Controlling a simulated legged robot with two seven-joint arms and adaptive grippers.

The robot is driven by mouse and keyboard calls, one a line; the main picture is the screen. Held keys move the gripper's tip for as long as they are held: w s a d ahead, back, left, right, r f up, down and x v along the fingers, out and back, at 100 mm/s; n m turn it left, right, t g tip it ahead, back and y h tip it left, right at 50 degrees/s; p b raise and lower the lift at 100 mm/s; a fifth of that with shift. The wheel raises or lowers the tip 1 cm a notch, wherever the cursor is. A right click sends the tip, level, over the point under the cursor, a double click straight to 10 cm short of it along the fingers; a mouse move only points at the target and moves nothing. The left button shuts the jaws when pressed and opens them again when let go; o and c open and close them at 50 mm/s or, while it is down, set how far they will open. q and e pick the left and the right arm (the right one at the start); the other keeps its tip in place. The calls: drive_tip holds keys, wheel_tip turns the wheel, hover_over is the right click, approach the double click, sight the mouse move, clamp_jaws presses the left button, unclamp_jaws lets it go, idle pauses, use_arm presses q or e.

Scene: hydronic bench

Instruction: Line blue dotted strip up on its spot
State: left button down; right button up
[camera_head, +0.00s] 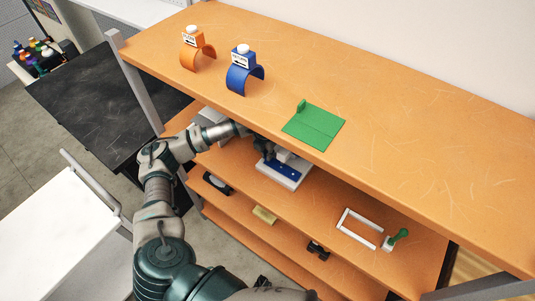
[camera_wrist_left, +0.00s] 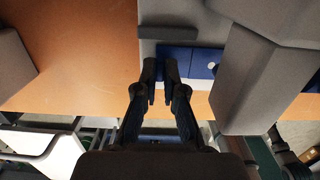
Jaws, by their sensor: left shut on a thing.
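The blue strip (camera_head: 285,170) lies in a pale grey tray-like fixture (camera_head: 294,183) on the shelf just below the top board. In the left wrist view the blue strip (camera_wrist_left: 201,62) shows a pale dot and lies between grey blocks. My left gripper (camera_head: 268,153) reaches under the top board to the strip's left end. In the wrist view its dark fingertips (camera_wrist_left: 161,76) are close together on the strip's left end, shut on it. The fingers and a grey block hide parts of the strip. A dark jointed part at the wrist view's lower right may be my right gripper; its jaws are unclear.
The top board's front edge hangs close over my left arm. On it stand an orange clip (camera_head: 197,53), a blue clip (camera_head: 243,75) and a green plate (camera_head: 314,126). A white frame (camera_head: 359,228) and a green-handled piece (camera_head: 397,238) lie right of the fixture.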

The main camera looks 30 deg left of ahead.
use_arm(q)
drive_tip(key=shift+w+f, duration=0.1)
drive_tip(key=shift+w, duration=0.2)
idle(0.4)
drive_tip(key=shift+d+f+b, duration=0.1)
drive_tip(key=shift+d+b, duration=0.05)
drive_tip(key=shift+b, duration=0.15)
idle(0.9)
drive_tip(key=c, duration=1.3)
unclamp_jaws()
drive_tip(key=shift+o, duration=0.5)
drive_tip(key=shift+w, duration=0.1)
drive_tip(key=shift+r, duration=0.2)
drive_tip(key=shift+c, duration=0.4)
